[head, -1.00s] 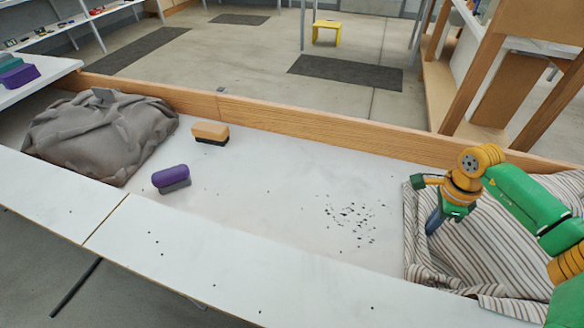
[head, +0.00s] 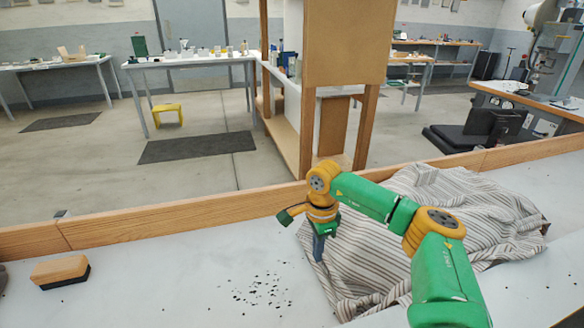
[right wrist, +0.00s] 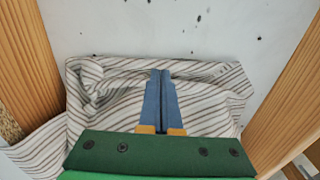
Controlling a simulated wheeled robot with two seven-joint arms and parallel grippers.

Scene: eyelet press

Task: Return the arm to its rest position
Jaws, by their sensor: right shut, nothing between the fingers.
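My right arm, green and yellow, comes in from the lower right of the head view. Its gripper (head: 319,248) points down at the left edge of a striped cloth (head: 455,215). In the right wrist view the two blue fingers (right wrist: 160,75) are together with nothing between them, over the striped cloth (right wrist: 110,100). Whether the fingertips touch the cloth, I cannot tell. My left gripper is not in view.
A tan and black brush (head: 60,271) lies at the left on the white table (head: 170,270). Dark specks (head: 262,290) are scattered left of the cloth. A wooden rail (head: 180,215) runs along the table's far edge. The white surface between brush and specks is clear.

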